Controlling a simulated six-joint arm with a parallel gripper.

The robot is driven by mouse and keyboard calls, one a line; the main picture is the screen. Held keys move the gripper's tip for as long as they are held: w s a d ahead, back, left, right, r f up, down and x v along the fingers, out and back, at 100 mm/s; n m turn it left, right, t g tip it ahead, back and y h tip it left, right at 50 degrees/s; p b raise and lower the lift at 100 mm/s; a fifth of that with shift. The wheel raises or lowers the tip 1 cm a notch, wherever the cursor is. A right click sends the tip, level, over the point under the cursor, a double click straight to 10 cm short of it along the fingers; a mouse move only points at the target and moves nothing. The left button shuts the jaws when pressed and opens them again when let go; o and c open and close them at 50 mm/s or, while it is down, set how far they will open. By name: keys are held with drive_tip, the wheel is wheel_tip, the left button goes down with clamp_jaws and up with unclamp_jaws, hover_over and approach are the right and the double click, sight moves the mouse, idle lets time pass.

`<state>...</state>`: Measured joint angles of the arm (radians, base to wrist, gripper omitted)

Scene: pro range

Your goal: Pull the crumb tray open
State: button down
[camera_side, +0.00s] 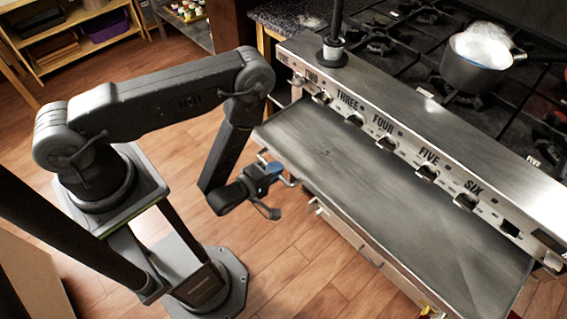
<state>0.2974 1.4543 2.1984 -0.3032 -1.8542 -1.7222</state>
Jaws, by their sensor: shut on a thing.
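The crumb tray (400,215) is a wide, flat steel sheet under the range's row of knobs. It sticks out from the front of the range toward my arm, and its bare top surface shows. My gripper (284,180) is at the tray's left front side, shut on what looks like the tray's small metal handle (291,181). The gripper's fingers hide part of the handle.
The knob panel (420,165) runs above the tray, labelled up to SIX. A steaming pot (476,62) stands on the black burners. A wooden shelf (75,40) is at the back left. Wood floor (300,265) is clear below the gripper.

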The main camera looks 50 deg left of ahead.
drive_tip(key=shift+s, duration=0.1)
drive_tip(key=c, duration=1.1)
unclamp_jaws()
drive_tip(key=shift+c, duration=0.2)
drive_tip(key=s+r, duration=0.5)
drive_tip(key=r, duration=0.3)
drive_tip(key=shift+w, duration=0.1)
